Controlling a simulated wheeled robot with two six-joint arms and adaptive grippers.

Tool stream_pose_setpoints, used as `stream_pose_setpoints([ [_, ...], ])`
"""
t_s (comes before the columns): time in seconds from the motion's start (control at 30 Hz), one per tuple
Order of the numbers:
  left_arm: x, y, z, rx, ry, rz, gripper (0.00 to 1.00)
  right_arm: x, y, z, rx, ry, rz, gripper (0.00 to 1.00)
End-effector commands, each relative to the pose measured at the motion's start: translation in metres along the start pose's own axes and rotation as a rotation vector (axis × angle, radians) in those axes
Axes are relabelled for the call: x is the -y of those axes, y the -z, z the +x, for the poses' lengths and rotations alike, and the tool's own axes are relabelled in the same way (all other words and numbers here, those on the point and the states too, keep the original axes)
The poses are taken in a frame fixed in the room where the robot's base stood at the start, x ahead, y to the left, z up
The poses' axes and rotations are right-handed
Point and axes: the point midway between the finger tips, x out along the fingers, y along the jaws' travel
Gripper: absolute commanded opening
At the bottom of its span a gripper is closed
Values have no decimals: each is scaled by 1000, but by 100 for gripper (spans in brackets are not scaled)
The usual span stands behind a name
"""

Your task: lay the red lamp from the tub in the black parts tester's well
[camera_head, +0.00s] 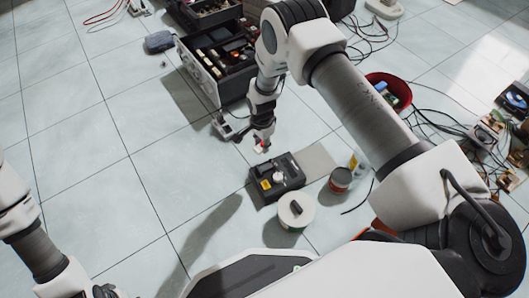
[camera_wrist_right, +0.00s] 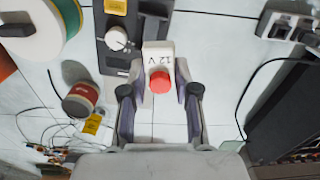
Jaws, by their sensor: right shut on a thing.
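The red lamp (camera_wrist_right: 160,82), a red dome on a white block marked 12 V, is between the fingers of my right gripper (camera_wrist_right: 159,98), which is shut on it. In the head view the right gripper (camera_head: 262,143) is just behind the black parts tester (camera_head: 290,165), with the lamp small at its tips. The tester also shows in the right wrist view (camera_wrist_right: 103,58), with a white knob and yellow label. I cannot make out its well clearly. The red tub (camera_head: 404,103) holds mixed parts. My left gripper (camera_head: 104,291) is cut off at the bottom edge.
A white-topped spool (camera_head: 297,209) and a small red-labelled can (camera_head: 340,180) stand close to the tester. A dark drawer unit (camera_head: 207,88) stands behind the right gripper. Cables and circuit boards (camera_head: 489,129) lie at right. The tiled floor at left is clear.

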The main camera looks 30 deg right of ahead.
Motion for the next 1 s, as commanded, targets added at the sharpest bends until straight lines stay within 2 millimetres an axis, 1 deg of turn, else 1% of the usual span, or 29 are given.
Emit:
stream_pose_setpoints([
  [0.03,0,0,4,0,0,0,40,-7,4,18,-1,-2,80,6],
  [0.1,0,0,5,0,0,0,40,-13,7,33,-3,-1,172,6],
  [0.13,0,0,6,0,0,0,40,-15,7,37,-3,0,198,6],
  [0.23,0,0,8,0,0,0,40,-17,9,44,-5,2,239,6],
  [0.37,0,0,15,-1,0,-1,40,-17,9,52,-5,2,240,6],
  [0.67,1,2,48,-4,1,-6,40,-17,9,86,-4,2,237,6],
  [0.8,1,2,53,-6,1,-8,40,-16,9,96,-4,1,237,6],
  [1.0,1,3,54,-7,1,-9,40,-16,9,100,-4,2,236,6],
])
